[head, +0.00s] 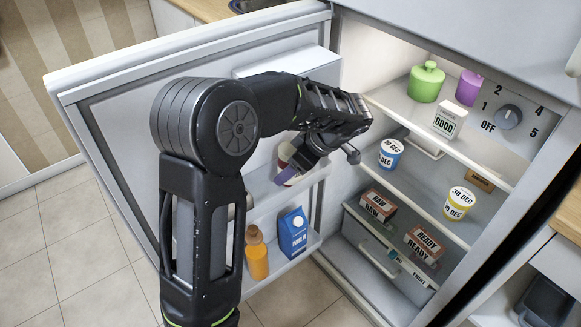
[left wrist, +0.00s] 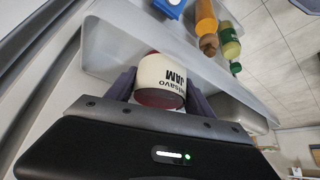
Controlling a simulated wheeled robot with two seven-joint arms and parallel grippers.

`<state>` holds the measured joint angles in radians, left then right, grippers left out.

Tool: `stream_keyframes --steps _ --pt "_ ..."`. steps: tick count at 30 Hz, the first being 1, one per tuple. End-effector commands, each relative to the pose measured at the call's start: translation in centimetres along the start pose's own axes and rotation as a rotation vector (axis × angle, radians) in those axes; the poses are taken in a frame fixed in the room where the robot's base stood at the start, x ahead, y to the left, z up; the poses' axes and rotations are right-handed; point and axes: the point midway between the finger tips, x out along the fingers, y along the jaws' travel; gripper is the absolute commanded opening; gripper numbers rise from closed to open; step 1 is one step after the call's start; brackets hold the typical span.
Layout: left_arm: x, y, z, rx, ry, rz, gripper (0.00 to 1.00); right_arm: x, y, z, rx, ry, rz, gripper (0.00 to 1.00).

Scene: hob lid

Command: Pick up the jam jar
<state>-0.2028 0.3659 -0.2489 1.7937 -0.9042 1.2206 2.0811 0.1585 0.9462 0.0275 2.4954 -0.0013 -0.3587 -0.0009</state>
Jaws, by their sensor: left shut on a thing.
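The jam jar (left wrist: 160,80) has a cream label reading "JAM" and a dark red end. In the left wrist view it sits between the two fingers of my left gripper (left wrist: 160,88), which is shut on it. In the head view my left gripper (head: 290,172) is at the fridge door's upper shelf, and the jar (head: 286,152) is partly hidden behind the fingers and arm. I cannot tell whether the jar still touches the shelf. My right gripper is not in view.
The open fridge door (head: 120,85) is at left. Its lower shelf holds an orange bottle (head: 256,254) and a blue milk carton (head: 293,233). Fridge shelves at right hold a blue-labelled tub (head: 390,153), a yellow-labelled tub (head: 459,203) and boxes (head: 424,244).

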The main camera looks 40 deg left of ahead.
Motion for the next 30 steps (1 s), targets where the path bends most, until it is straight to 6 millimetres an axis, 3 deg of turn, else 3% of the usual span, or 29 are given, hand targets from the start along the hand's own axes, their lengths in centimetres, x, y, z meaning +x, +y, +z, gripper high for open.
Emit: stream_keyframes --steps 7,17,26,30 --pt "-1.3 0.0 -0.7 0.001 0.011 0.004 0.01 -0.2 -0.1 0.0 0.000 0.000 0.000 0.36" --pt "-1.5 -0.5 0.6 -0.053 0.280 0.098 0.01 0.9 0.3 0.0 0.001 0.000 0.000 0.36" --pt "-8.0 -1.1 -1.6 -0.063 0.279 0.101 0.01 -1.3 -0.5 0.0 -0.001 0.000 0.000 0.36" --pt "-9.7 -2.3 0.9 -0.053 0.282 0.100 0.01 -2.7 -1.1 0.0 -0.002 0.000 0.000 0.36"
